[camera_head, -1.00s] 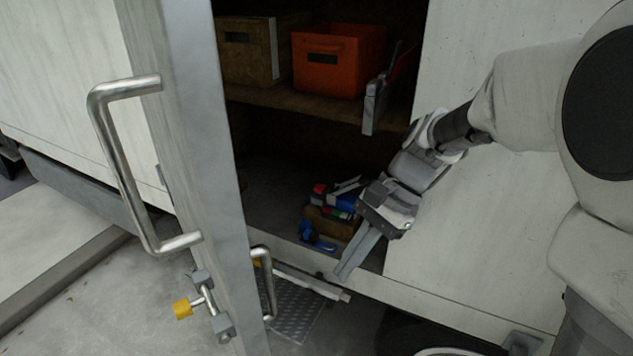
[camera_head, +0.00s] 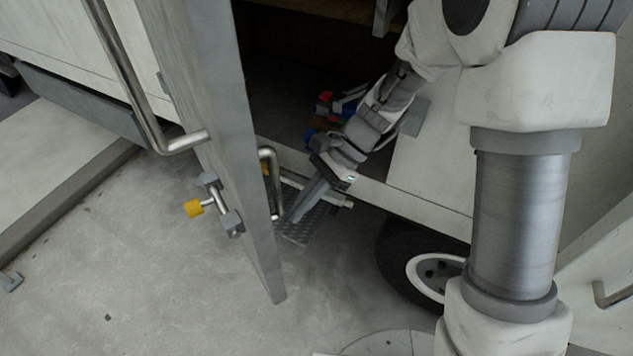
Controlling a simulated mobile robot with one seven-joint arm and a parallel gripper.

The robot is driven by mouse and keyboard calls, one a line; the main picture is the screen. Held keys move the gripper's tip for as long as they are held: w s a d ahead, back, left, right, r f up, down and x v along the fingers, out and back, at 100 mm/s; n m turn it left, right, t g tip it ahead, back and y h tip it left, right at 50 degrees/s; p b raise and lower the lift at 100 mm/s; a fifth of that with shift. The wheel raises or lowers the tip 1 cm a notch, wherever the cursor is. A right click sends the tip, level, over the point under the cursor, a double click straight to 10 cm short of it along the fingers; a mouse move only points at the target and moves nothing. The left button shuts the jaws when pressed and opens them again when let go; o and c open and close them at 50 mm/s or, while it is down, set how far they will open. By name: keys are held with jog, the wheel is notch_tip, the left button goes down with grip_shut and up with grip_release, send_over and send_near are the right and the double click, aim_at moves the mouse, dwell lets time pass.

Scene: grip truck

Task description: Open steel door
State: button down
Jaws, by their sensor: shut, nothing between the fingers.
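The steel door (camera_head: 205,95) stands swung out from the truck, seen nearly edge-on at the left of the head view. A large bent handle (camera_head: 140,85) is on its outer face, with a yellow-knobbed latch (camera_head: 207,205) lower down. A smaller inner handle (camera_head: 270,170) shows on the side facing the truck opening. My gripper (camera_head: 294,219) points down and left, its fingers shut and empty, just right of the inner handle's lower end. I cannot tell whether the fingers touch the handle.
The open compartment (camera_head: 270,100) holds several tools (camera_head: 340,103) on its floor. A metal step plate (camera_head: 303,228) lies below the sill. A truck wheel (camera_head: 425,268) is at right. The concrete ground (camera_head: 130,250) in front of the door is clear.

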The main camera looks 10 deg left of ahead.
aim_at(280, 218)
jog(key=shift+s+a+p, duration=0.45)
jog(key=shift+s+a, duration=0.9)
jog(key=shift+a, duration=0.2)
